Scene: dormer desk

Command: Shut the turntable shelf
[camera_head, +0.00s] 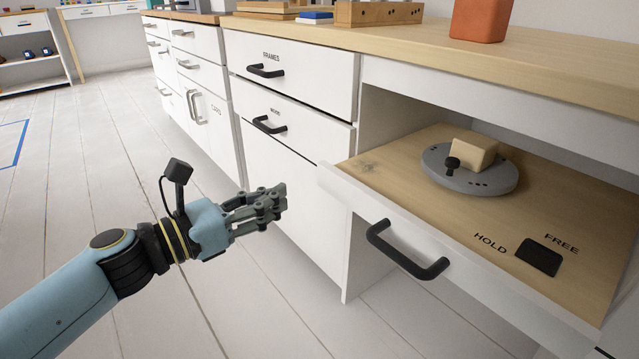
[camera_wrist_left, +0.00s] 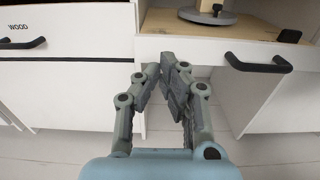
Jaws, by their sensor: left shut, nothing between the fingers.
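The turntable shelf (camera_head: 385,178) is pulled out from the desk, with a wooden top, a white front and a black bar handle (camera_head: 405,252). The handle also shows in the left wrist view (camera_wrist_left: 258,66). On the shelf sits a grey round turntable (camera_head: 465,183) with a pale wooden block (camera_head: 475,152) and a black knob on it. My left gripper (camera_head: 282,196) is shut and empty. It is left of the shelf's front corner, apart from the handle. In the left wrist view its fingertips (camera_wrist_left: 170,66) point toward the shelf's left end. My right gripper is not in view.
A black switch (camera_head: 540,257) marked HOLD and FREE lies on the shelf. Closed drawers with black handles (camera_head: 266,71) are left of the shelf. An orange pot (camera_head: 481,18) and a wooden box (camera_head: 378,13) stand on the desktop. The floor left is clear.

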